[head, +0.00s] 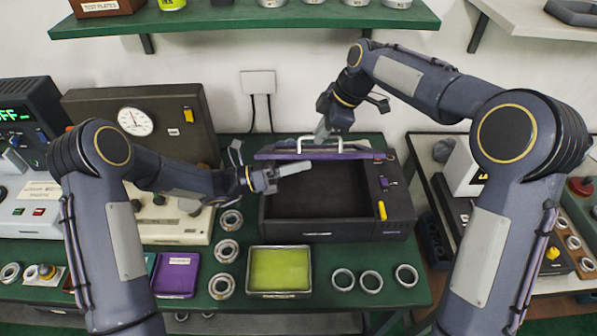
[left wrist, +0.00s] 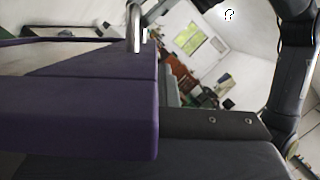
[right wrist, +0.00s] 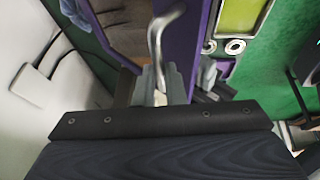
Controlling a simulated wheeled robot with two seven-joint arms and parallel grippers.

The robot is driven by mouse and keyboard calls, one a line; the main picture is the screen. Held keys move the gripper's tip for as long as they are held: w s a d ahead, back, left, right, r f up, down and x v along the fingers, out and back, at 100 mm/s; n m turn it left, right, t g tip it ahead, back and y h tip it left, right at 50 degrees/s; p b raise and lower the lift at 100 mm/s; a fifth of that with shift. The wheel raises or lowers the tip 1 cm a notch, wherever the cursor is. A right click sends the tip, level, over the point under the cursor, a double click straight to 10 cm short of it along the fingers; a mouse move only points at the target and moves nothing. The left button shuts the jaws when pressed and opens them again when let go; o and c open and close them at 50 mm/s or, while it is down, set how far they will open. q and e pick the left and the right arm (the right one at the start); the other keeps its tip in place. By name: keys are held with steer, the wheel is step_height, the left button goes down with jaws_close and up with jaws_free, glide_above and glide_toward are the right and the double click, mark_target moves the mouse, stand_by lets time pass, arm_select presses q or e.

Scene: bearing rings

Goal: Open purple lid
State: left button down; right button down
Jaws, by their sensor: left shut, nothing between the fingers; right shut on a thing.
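The purple lid (head: 340,153) stands raised at the back of a dark box (head: 338,228), with the box's dark inside open to view. A metal handle (head: 302,143) is on the lid. My right gripper (head: 322,135) is shut on the lid handle, which also shows in the right wrist view (right wrist: 156,45). In the left wrist view the purple lid (left wrist: 90,115) fills the left side, close to the camera.
A tray with a yellow-green surface (head: 278,295) and several metal rings (head: 371,282) lie in front of the box. A purple tray (head: 176,275) lies to the left. A dial gauge case (head: 135,122) stands behind my left arm. Shelves (head: 245,18) run along the wall above.

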steer(key=c, duration=1.7)
jaws_free()
steer(key=shift+d+f, duration=0.2)
steer(key=shift+f, duration=0.45)
steer(key=shift+c, duration=0.2)
steer(key=shift+o, duration=1.2)
steer(key=shift+w+a, duration=0.1)
steer(key=shift+w, duration=0.05)
arm_select(q)
steer(key=shift+w+a, duration=0.15)
steer(key=shift+w, duration=0.25)
arm_select(e)
steer(key=shift+a+r, duration=0.1)
steer(key=shift+r, duration=0.1)
arm_select(q)
steer(key=shift+f, duration=0.1)
arm_select(e)
steer(key=shift+s, duration=0.2)
steer(key=shift+r, duration=0.1)
